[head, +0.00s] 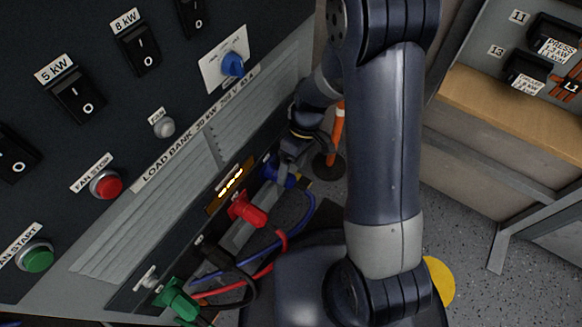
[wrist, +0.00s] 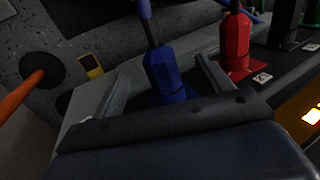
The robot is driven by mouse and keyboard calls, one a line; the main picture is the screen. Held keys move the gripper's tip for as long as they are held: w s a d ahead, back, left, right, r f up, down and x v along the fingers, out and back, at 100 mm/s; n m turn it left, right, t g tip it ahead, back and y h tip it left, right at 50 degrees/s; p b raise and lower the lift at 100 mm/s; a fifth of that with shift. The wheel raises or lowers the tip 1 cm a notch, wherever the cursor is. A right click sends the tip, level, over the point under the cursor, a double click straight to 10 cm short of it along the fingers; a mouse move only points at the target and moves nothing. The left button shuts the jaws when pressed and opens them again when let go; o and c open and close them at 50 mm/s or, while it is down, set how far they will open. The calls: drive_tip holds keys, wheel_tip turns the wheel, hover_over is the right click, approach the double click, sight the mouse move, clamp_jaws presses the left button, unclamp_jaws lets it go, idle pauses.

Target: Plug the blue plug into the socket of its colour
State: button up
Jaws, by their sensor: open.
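The blue plug (wrist: 160,70) stands between the two spread fingers of my gripper (wrist: 158,88) in the wrist view, with its cable leaving the top. Gaps show between the plug and the fingers. Its lower end meets a blue base (wrist: 177,97) at the panel, partly hidden by the gripper body; I cannot tell how deep it sits. In the head view the blue plug (head: 283,179) is at the right end of the socket row, partly covered by my gripper (head: 288,158).
A red plug (head: 247,209) sits beside the blue one, also in the wrist view (wrist: 235,42). A black plug (head: 213,256) and a green plug (head: 176,298) are farther along the row. Loose cables (head: 285,238) hang in front. An orange post (head: 337,133) stands beyond my gripper.

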drive_tip(key=p+v, duration=0.2)
drive_tip(key=v, duration=0.1)
idle(0.4)
drive_tip(key=p+v, duration=0.3)
drive_tip(key=v, duration=0.8)
drive_tip(key=shift+p, duration=0.4)
drive_tip(key=shift+w, duration=0.1)
drive_tip(key=b+x, duration=0.5)
drive_tip(key=x, duration=0.8)
drive_tip(key=shift+r, duration=0.1)
